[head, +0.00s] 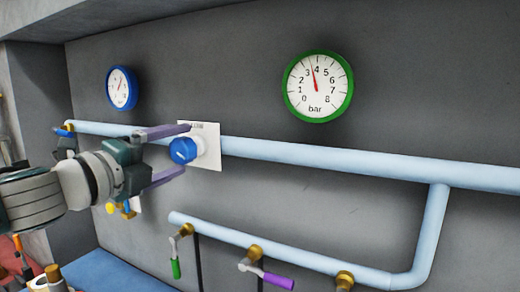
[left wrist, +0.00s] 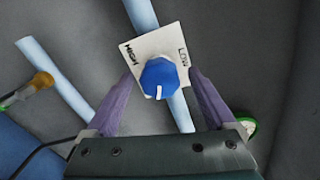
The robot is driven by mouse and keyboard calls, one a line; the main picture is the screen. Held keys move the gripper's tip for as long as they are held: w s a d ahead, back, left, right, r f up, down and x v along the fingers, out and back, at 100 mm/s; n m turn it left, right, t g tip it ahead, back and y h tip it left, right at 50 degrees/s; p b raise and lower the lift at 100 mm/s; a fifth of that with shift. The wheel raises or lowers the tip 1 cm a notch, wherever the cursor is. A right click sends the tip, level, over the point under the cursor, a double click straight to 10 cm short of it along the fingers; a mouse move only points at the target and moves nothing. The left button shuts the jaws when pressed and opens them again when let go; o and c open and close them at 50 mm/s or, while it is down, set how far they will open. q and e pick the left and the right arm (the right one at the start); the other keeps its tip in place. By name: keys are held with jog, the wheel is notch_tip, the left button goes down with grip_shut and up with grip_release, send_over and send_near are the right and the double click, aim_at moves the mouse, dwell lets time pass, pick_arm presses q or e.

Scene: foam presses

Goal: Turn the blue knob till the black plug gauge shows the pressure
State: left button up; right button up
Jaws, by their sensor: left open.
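The blue knob (head: 183,150) sits on a white plate (head: 212,160) on the pale blue pipe. In the left wrist view the knob (left wrist: 159,77) has a white mark pointing down, and the plate (left wrist: 136,52) reads HIGH and LOW. My left gripper (head: 186,149) is open, its purple fingers on either side of the knob. In the left wrist view the gripper (left wrist: 160,74) straddles it with gaps; contact is not visible. A green-rimmed bar gauge (head: 317,87) reads between 3 and 4. I cannot make out a black plug gauge. My right gripper is not in view.
A smaller blue-rimmed gauge (head: 122,88) hangs at the left, its reading too small to tell. A lower pipe (head: 300,256) carries brass valves with a green handle (head: 176,268) and a purple handle (head: 279,281). Dark hoses hang below it.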

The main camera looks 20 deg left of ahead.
pick_arm(q)
jog(key=s+b, duration=0.2)
jog(key=s, duration=0.8)
jog(key=shift+a, duration=0.4)
